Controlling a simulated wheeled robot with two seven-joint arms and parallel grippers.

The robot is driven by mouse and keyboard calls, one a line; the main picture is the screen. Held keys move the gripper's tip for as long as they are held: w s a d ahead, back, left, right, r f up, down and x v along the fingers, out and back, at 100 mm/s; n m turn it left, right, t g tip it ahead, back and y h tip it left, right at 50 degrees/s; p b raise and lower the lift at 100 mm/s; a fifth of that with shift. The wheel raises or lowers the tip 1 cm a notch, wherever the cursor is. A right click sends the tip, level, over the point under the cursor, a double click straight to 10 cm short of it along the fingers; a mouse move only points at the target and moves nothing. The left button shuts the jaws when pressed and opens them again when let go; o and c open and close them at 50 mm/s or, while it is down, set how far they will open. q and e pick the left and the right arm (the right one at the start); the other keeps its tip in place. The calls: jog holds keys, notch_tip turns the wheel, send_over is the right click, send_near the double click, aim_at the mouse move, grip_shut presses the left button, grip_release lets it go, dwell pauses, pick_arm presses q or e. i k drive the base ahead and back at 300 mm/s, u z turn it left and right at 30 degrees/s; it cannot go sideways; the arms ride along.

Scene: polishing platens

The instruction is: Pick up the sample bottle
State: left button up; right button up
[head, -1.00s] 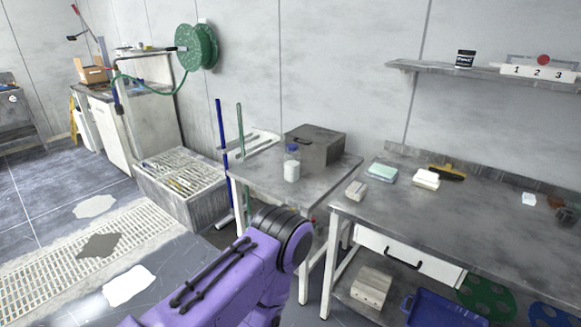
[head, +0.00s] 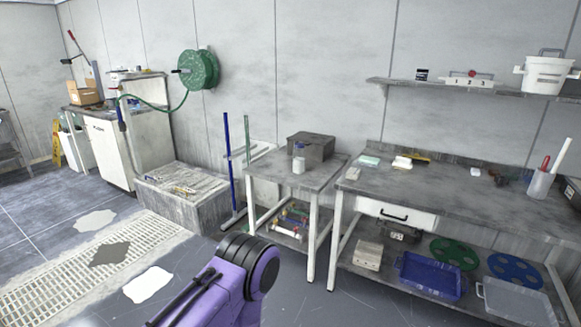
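The sample bottle (head: 299,159) looks like a small pale bottle with a bluish cap. It stands upright on the small grey side table (head: 270,173), in front of a dark grey box. A purple and black arm of mine reaches in from the bottom centre, below and in front of that table, apart from the bottle. Neither gripper shows in the head view.
A grey box (head: 312,147) stands behind the bottle. The long workbench (head: 450,195) on the right holds sponges, a brush and a container. Its lower shelf has a blue tray (head: 432,274) and green and blue discs. Open floor lies at the left.

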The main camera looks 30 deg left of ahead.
aim_at(299, 155)
jog(key=u, duration=0.65)
jog(key=i, duration=0.55)
jog(key=u, duration=1.05)
jog(key=i, duration=1.7)
jog(key=z, duration=0.75)
